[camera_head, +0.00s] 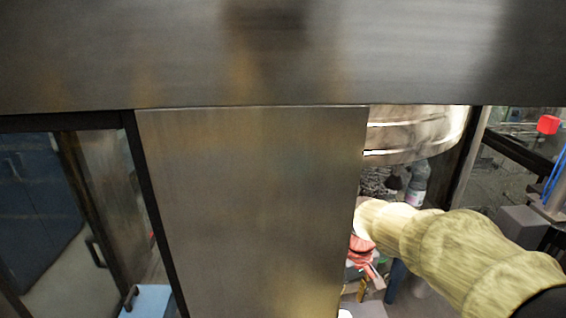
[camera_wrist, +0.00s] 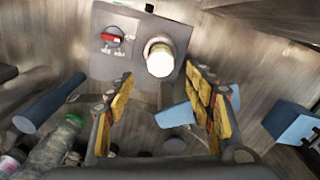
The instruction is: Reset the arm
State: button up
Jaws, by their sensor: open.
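In the head view my arm (camera_head: 460,254), in a pale yellow cover, comes in from the lower right and reaches left into an opening behind a metal panel (camera_head: 250,210). Its far end and my gripper are hidden there. In the wrist view my gripper (camera_wrist: 162,92) shows with its two yellow-padded fingers spread apart. No object is held between them. Beyond the fingertips is a grey box (camera_wrist: 120,48) with a red rotary switch (camera_wrist: 113,37) and a pale round cylinder (camera_wrist: 160,56).
A broad metal beam (camera_head: 280,50) crosses the top of the head view. A shiny round drum (camera_head: 415,132) hangs above my arm, with a bottle (camera_head: 417,185) behind. In the wrist view a green bottle (camera_wrist: 55,145) lies lower left and a blue block (camera_wrist: 292,122) sits right.

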jog(key=s+f+m+t+b, duration=0.1)
jog(key=s+f+b, duration=0.3)
jog(key=s+b, duration=0.5)
jog(key=s+f+m+t+b, duration=0.2)
jog(key=s+f+t+b, duration=0.2)
jog(key=s+b, duration=0.5)
jog(key=shift+s+f+m+b, duration=0.35)
jog(key=shift+f+b, duration=0.1)
jog(key=shift+b, duration=0.15)
jog(key=shift+w, duration=0.1)
jog(key=shift+a, duration=0.1)
